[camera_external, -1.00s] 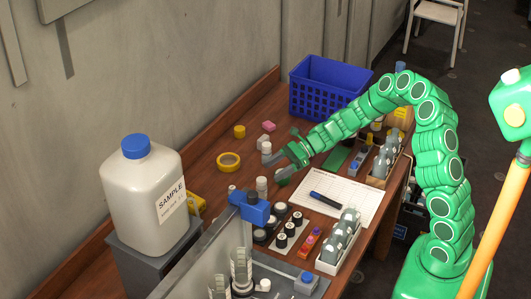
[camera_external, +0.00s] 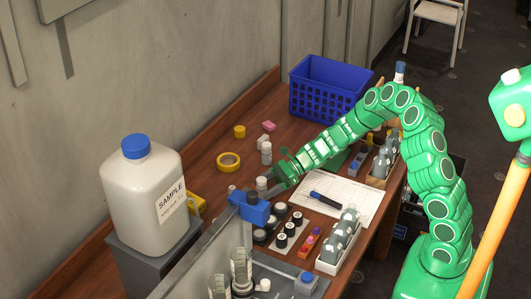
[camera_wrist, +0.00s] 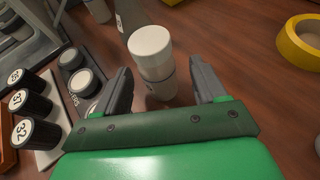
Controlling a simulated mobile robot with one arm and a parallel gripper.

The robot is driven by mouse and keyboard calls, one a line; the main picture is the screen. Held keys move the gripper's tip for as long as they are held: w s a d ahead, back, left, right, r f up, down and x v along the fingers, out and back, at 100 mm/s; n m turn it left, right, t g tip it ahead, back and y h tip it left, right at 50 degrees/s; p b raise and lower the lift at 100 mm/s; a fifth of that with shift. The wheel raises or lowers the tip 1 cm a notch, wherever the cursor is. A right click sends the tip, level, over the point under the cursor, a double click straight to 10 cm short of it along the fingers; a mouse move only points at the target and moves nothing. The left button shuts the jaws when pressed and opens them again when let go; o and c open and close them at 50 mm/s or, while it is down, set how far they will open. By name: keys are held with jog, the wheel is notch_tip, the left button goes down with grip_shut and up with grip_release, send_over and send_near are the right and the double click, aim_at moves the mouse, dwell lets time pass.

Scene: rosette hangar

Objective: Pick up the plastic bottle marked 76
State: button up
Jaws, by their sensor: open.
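A white plastic bottle (camera_wrist: 151,50) with a white ribbed cap stands upright between the two fingers of my gripper (camera_wrist: 160,72) in the wrist view. My gripper is open, with a finger on either side of the bottle; I cannot tell whether either touches it. No number is readable on this bottle, so I cannot confirm the mark 76. In the external view, my gripper (camera_external: 273,187) is low over the table beside a white bottle (camera_external: 261,184), probably the same one. A second white bottle (camera_external: 266,153) stands farther back.
Black-capped bottles marked 31 (camera_wrist: 20,98) and 32 (camera_wrist: 36,132) stand at the left in the wrist view. A yellow tape roll (camera_wrist: 300,42) lies to the right. A blue clamp (camera_external: 252,207) is close to my gripper. Bare wood (camera_wrist: 235,50) shows right of the bottle.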

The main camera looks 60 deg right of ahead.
jog(key=shift+x, duration=1.85)
jog(key=c, duration=1)
jog(key=shift+r, duration=0.1)
jog(key=shift+c, duration=0.2)
